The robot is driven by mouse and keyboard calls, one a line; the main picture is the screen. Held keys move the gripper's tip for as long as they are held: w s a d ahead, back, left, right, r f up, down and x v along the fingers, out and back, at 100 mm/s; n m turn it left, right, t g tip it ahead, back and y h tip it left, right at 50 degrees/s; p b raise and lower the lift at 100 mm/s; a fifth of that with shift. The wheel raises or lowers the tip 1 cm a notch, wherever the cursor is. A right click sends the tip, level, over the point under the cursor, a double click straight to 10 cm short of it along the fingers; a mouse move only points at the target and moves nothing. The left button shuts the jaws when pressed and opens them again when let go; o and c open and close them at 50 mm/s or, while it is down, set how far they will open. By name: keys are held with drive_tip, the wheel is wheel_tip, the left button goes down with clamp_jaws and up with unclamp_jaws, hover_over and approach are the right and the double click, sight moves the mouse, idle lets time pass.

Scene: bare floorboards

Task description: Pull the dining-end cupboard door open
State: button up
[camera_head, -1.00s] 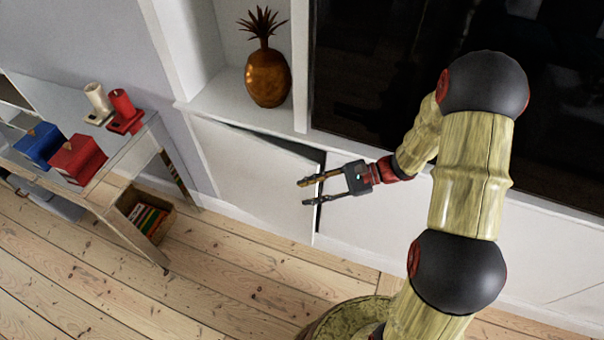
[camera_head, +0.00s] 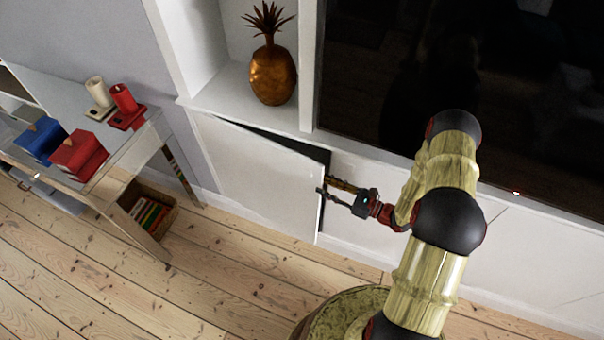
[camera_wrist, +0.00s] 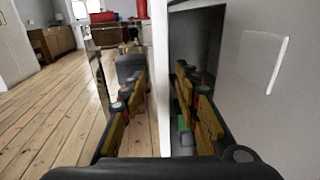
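The white cupboard door (camera_head: 262,185) below the pineapple shelf stands ajar, with a dark gap along its top and right edge. In the wrist view its free edge (camera_wrist: 161,80) shows as an upright white strip between my fingers. My gripper (camera_head: 326,186) is at this free edge, with its fingers apart. One finger is on the room side and the other reaches into the cupboard opening (camera_wrist: 197,45). Both fingers look clear of the door in the wrist view (camera_wrist: 158,100), though exact contact cannot be told. Something green (camera_wrist: 184,123) shows low inside the cupboard.
A glass-topped table (camera_head: 135,165) with red and blue boxes and candles stands at the left, with a crate (camera_head: 150,215) beneath. A golden pineapple (camera_head: 272,75) stands on the shelf. The floorboards (camera_head: 220,265) before the door are clear. A white panel (camera_wrist: 285,100) is right of the opening.

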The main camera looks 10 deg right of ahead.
sight(308, 176)
drive_tip(key=b+x, duration=0.2)
drive_tip(key=x, duration=0.6)
drive_tip(key=shift+w+d+r, duration=0.1)
drive_tip(key=shift+w+d, duration=0.05)
drive_tip(key=shift+w, duration=0.05)
drive_tip(key=shift+c, duration=1)
clamp_jaws()
